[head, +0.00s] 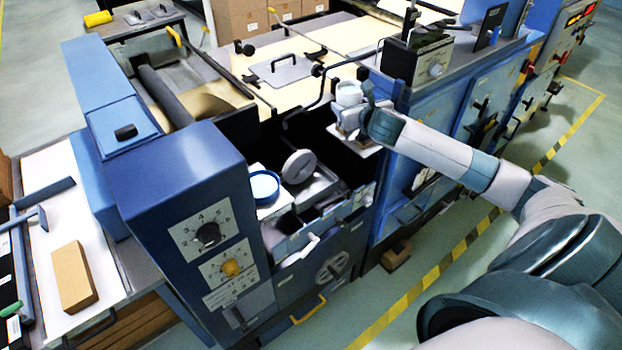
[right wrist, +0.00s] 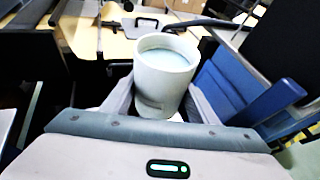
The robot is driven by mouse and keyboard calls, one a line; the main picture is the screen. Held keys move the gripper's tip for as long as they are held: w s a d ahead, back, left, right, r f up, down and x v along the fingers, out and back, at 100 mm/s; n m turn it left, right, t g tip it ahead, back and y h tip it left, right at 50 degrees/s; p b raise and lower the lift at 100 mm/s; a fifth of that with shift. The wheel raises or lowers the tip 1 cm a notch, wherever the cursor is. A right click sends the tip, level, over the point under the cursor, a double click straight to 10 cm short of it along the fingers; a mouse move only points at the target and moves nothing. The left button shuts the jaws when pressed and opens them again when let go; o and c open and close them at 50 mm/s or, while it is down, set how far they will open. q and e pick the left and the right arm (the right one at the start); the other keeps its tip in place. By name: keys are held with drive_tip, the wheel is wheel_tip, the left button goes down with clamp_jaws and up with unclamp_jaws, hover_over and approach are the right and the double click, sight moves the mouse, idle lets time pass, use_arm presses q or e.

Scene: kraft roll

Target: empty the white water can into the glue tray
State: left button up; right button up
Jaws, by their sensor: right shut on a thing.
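The white water can (head: 349,93) is upright in my right gripper (head: 350,118), above the small pale shelf at the machine's side. In the right wrist view the can (right wrist: 163,85) stands between the two fingers of my right gripper (right wrist: 155,105), which are shut on its sides. Pale bluish water shows inside its open top. A grey metal tray (head: 318,187), which looks like the glue tray, sits in the machine to the left of and below the can. A round grey disc stands at its back end. The tray's inside is partly hidden. My left gripper is not in view.
A round blue-topped tub (head: 265,186) stands left of the tray. A bent black rod (head: 318,92) rises close to the can's left. A black-topped control box (head: 418,60) stands behind my right forearm. A tan block (head: 74,277) lies on the left table.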

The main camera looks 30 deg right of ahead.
drive_tip(key=shift+a+r+n, duration=0.3)
drive_tip(key=shift+a+f+n+h, duration=0.35)
drive_tip(key=shift+n+h, duration=0.25)
drive_tip(key=shift+h, duration=0.1)
drive_tip(key=shift+w+a+f+n, duration=0.1)
drive_tip(key=shift+a+f+n, duration=0.1)
drive_tip(key=shift+n, duration=0.1)
drive_tip(key=shift+a+t+h, duration=0.1)
drive_tip(key=shift+t+h, duration=0.2)
drive_tip(key=shift+f+n, duration=0.15)
drive_tip(key=shift+n, duration=0.15)
drive_tip(key=shift+a, duration=0.25)
drive_tip(key=shift+f+n+h, duration=0.15)
drive_tip(key=shift+n+h, duration=0.15)
drive_tip(key=shift+a, duration=0.3)
drive_tip(key=shift+f+n, duration=0.15)
drive_tip(key=shift+n, duration=0.15)
